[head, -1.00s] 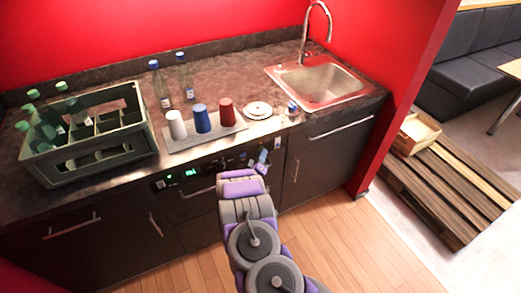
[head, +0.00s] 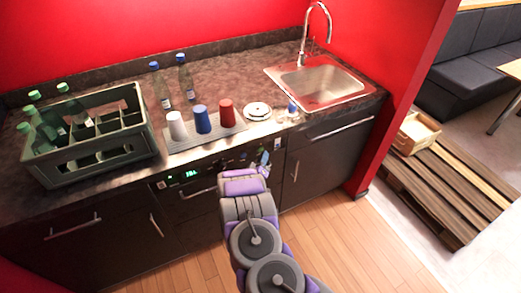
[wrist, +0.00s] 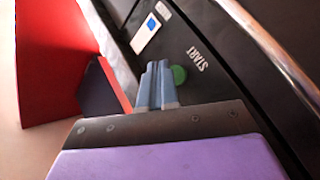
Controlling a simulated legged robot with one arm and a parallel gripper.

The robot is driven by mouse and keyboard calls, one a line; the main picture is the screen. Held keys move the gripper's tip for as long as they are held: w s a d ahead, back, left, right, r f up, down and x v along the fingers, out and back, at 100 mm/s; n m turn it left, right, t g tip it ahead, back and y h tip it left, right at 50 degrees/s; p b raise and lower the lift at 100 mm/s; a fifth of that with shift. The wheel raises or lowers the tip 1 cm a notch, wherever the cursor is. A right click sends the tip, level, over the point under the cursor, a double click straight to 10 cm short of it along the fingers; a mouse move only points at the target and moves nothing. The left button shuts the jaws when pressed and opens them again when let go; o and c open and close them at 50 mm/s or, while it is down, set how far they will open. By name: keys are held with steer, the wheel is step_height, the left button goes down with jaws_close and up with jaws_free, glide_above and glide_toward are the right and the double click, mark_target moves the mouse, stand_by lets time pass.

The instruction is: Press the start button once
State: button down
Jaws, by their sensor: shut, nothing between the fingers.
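The green start button (wrist: 179,75) shows in the wrist view beside the printed word START on a black panel (wrist: 215,75). My gripper (wrist: 158,68) is shut and empty, its blue-grey fingertips close together just left of the button and partly over its edge. I cannot tell whether the tips touch the button or the panel. In the head view my gripper (head: 265,158) is at the right part of the dark control panel (head: 212,172), below the counter edge. The button itself cannot be made out there.
A lit green display (head: 188,175) is on the panel's left part. On the counter are a bottle crate (head: 96,158), white, blue and red cups on a grey tray (head: 181,143), two bottles and a sink (head: 318,80). A metal handle (wrist: 270,50) runs close by in the wrist view.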

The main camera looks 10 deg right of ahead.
steer(key=shift+s, duration=0.1)
steer(key=shift+s+d+p, duration=0.25)
steer(key=shift+s, duration=0.5)
steer(key=shift+s+d+p, duration=0.25)
steer(key=shift+s+p, duration=0.05)
steer(key=shift+s, duration=0.45)
steer(key=shift+s+d+p, duration=0.25)
steer(key=shift+s, duration=0.5)
steer(key=shift+s+f, duration=0.1)
